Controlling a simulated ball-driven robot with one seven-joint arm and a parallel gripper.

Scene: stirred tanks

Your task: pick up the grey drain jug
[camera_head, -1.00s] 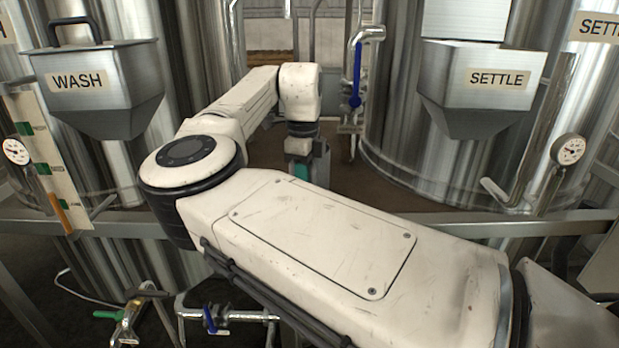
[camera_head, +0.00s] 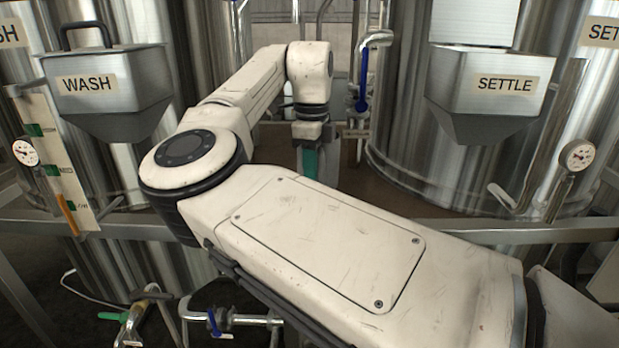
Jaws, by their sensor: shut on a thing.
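My gripper (camera_head: 314,142) is behind my forearm, near the middle of the picture, pointing down between the two tanks. It is shut on a grey thing with a green patch, which fits the grey drain jug (camera_head: 327,166). Only the upper part of the jug shows. Its lower part is hidden behind my arm, so I cannot see whether it touches the surface below.
A WASH hopper (camera_head: 118,106) is on the left tank and a SETTLE hopper (camera_head: 485,103) on the right tank. A pipe with a blue-handled valve (camera_head: 363,82) stands close right of my gripper. A metal rail (camera_head: 470,237) crosses in front. Brown floor shows between the tanks.

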